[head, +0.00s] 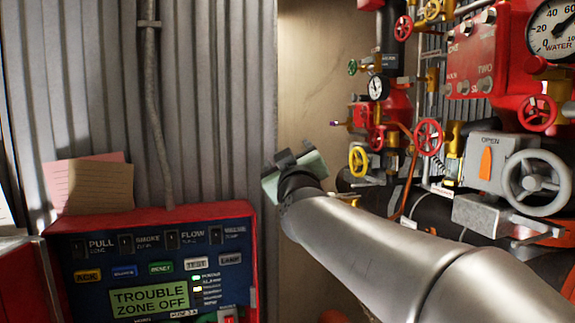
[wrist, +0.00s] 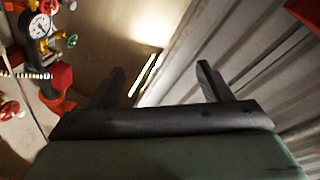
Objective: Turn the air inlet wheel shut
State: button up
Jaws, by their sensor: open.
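Several handwheels show at the right of the head view, and I cannot read which one is labelled air inlet. There is a small green wheel (head: 352,67), a yellow wheel (head: 358,160), a red wheel (head: 428,137) and a large grey wheel (head: 537,183). My gripper (head: 284,158) is left of them all and touches none. In the wrist view my gripper (wrist: 160,70) is open and empty. A green wheel (wrist: 72,41) and a red wheel (wrist: 10,110) show there at the far left, away from the fingers.
A red-framed alarm panel (head: 160,245) stands at lower left, with paper notes (head: 92,188) above it. Corrugated metal wall (head: 215,100) is behind. A grey box marked OPEN (head: 488,150) and a small gauge (head: 378,87) sit among the pipes. Bare tan wall (head: 315,90) lies beyond my gripper.

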jog(key=shift+s+f+g, duration=0.1)
jog(key=shift+f+g, duration=0.2)
jog(key=shift+f, duration=0.1)
